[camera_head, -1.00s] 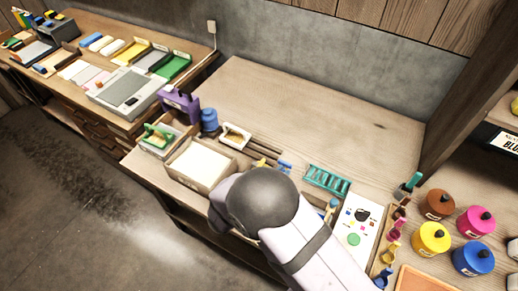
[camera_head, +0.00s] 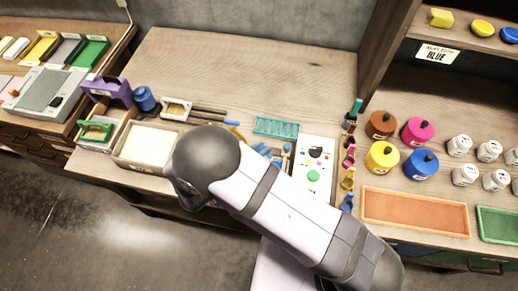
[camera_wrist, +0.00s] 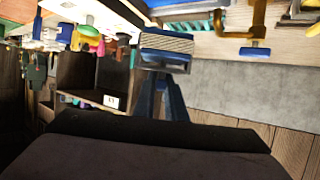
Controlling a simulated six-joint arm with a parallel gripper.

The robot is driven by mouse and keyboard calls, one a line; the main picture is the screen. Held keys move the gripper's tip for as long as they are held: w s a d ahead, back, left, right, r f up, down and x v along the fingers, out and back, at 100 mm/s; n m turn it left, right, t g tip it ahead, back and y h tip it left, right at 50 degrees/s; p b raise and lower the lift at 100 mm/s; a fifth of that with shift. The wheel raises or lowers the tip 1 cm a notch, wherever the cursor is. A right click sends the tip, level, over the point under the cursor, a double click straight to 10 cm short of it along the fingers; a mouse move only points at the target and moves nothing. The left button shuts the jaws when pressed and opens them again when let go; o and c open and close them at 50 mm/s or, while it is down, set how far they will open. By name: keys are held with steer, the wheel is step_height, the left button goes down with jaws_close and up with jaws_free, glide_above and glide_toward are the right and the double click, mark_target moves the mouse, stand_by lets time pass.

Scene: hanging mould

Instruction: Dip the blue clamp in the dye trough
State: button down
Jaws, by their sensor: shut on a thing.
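My gripper is hidden behind my arm in the head view. In the wrist view its dark body fills the bottom, and it is shut on a blue clamp (camera_wrist: 164,62), whose blue end with a pale striped face sits in the middle. Dark blue legs run from this end toward my gripper. I cannot make out where the jaws meet it. I cannot tell for certain which vessel is the dye trough. A wooden box with a pale, flat filling (camera_head: 118,160) stands left of my arm on the bench.
A shallow orange tray (camera_head: 415,230) and a green tray (camera_head: 500,225) lie at the right. Colored pots, including a blue one (camera_head: 421,165), stand behind them. A teal rack (camera_head: 276,127) and a white palette board (camera_head: 318,150) lie near my arm. The back of the bench is clear.

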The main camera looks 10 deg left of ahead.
steer(key=shift+f+b, duration=4.5)
steer(key=shift+f, duration=1.45)
steer(key=shift+r, duration=0.15)
steer(key=shift+r+p, duration=3.1)
steer(key=shift+r, duration=0.3)
